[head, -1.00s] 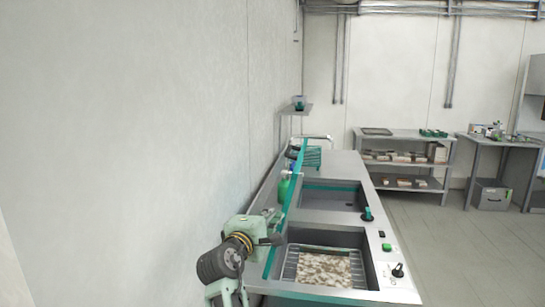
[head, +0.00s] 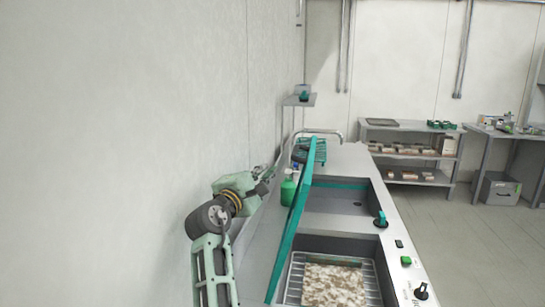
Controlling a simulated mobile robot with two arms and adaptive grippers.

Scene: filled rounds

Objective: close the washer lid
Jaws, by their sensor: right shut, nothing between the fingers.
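The washer lid (head: 298,215) stands raised, seen almost edge-on as a long teal strip along the wall side of the washer. Below it the open washer basin (head: 377,297) holds a wire rack with a brown-and-white mottled load (head: 334,284).
A second sink basin (head: 345,200) lies beyond the washer, with a teal-handled knob (head: 380,219) at its right. A green bottle (head: 288,190) stands behind the lid. A green button (head: 406,261) and a black knob (head: 421,291) sit on the front panel. The floor at right is clear.

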